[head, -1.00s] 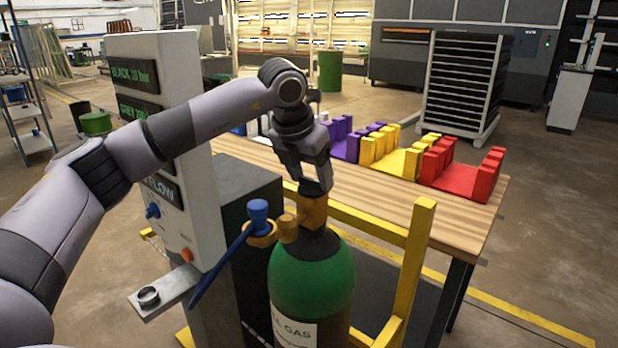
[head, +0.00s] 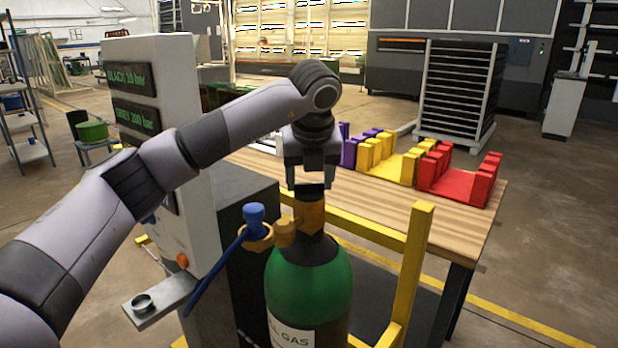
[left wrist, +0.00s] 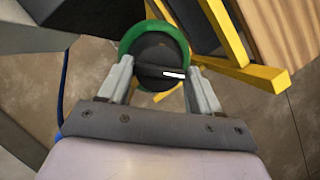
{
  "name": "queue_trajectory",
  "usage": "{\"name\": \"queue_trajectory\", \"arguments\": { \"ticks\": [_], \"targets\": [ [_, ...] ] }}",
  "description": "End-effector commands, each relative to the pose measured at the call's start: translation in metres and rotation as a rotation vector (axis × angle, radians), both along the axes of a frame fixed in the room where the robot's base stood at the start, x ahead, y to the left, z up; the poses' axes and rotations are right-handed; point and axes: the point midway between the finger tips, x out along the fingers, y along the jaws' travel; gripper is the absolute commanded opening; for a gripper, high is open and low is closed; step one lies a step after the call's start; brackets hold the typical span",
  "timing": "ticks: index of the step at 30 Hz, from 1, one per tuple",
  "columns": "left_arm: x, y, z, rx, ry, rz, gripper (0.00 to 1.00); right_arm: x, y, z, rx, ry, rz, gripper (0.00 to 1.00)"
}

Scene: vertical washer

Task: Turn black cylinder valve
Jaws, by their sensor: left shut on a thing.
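The gas cylinder (head: 309,282) stands upright, with a green shoulder, a dark neck and a white label. A brass-coloured valve body (head: 310,212) sits on its top. The black valve knob (head: 309,192) is above that, mostly hidden by my gripper in the head view. In the left wrist view the round black knob (left wrist: 150,52) has a raised bar with a white mark, inside the green ring of the cylinder. My left gripper (head: 311,184) points down from above and is shut on the knob, one finger on each side. My right gripper is not in view.
A blue-handled fitting (head: 253,215) with a blue hose sits left of the valve. A grey panel (head: 172,95) with green readouts stands behind my arm. A yellow frame (head: 418,260) is close on the right. A wooden table (head: 385,205) holds coloured racks.

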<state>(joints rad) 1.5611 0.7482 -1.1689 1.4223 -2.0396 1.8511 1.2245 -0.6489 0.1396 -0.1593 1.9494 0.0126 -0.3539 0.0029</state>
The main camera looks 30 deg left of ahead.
Motion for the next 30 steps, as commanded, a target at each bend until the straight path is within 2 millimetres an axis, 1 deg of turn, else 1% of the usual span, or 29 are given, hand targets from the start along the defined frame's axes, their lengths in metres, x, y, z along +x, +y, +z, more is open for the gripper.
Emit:
{"name": "queue_trajectory", "arguments": {
  "ticks": [16,17,18,19,27,30],
  "targets": [
    [0.0008,0.0005,0.0024,-0.001,-0.006,0.028,0.33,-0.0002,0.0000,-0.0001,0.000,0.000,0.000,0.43],
    [0.0008,0.0006,0.0023,-0.001,-0.006,0.028,0.70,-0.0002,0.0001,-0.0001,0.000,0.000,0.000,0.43],
    [0.0008,0.0005,0.0022,-0.001,-0.006,0.027,0.83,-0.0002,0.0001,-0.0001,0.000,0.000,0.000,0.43],
    [0.0007,0.0005,0.0021,-0.001,-0.006,0.027,0.89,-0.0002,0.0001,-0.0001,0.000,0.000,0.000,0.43],
    [0.0002,0.0001,0.0013,0.000,-0.003,0.024,0.89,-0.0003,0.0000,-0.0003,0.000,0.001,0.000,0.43],
    [-0.0012,-0.0016,0.0068,-0.001,-0.004,0.024,0.89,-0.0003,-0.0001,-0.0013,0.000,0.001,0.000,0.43]
  ]
}}
